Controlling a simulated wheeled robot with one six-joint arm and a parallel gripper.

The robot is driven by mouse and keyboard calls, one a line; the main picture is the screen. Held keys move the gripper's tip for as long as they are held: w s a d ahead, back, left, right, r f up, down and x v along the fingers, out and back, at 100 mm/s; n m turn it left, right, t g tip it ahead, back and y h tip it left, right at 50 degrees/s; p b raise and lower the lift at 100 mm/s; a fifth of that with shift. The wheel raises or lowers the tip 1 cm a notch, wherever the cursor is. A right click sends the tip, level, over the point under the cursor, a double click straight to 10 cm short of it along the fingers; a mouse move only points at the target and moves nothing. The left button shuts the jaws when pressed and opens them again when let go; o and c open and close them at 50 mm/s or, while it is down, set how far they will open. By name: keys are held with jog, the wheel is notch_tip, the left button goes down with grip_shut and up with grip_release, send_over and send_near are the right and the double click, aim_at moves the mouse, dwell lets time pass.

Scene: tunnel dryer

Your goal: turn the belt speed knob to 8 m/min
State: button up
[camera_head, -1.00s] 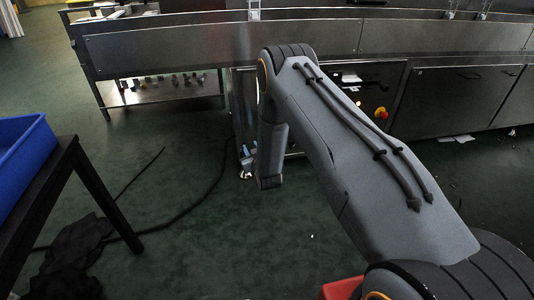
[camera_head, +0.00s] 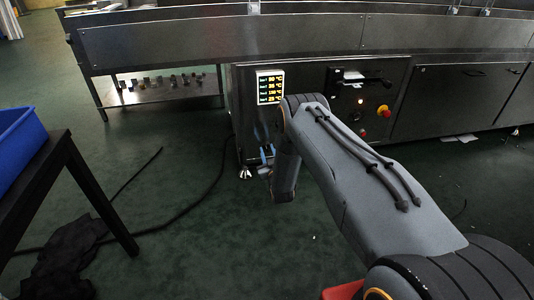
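The belt speed knob cannot be made out; part of the machine's control front is hidden behind my arm. A display (camera_head: 270,87) with several rows of lit digits is on the left of this dark front; its text is too small to read surely. To the right are a small lit lamp (camera_head: 360,101), a red and yellow button (camera_head: 383,111) and a red button (camera_head: 363,133) close to my arm. My gripper (camera_head: 267,153) seems to show as small bluish tips beside my wrist, low before the machine front. Its opening is unclear, and I see nothing held.
A dark table (camera_head: 62,150) with a blue bin (camera_head: 18,140) stands at the left. A black cable (camera_head: 190,208) and dark cloth (camera_head: 65,255) lie on the green floor. A shelf (camera_head: 165,97) with several small items is under the machine.

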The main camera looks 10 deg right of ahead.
jog(key=shift+w, duration=0.45)
grip_shut()
jog(key=shift+n, duration=0.3)
jog(key=shift+a+n, duration=0.1)
jog(key=shift+n, duration=0.2)
grip_release()
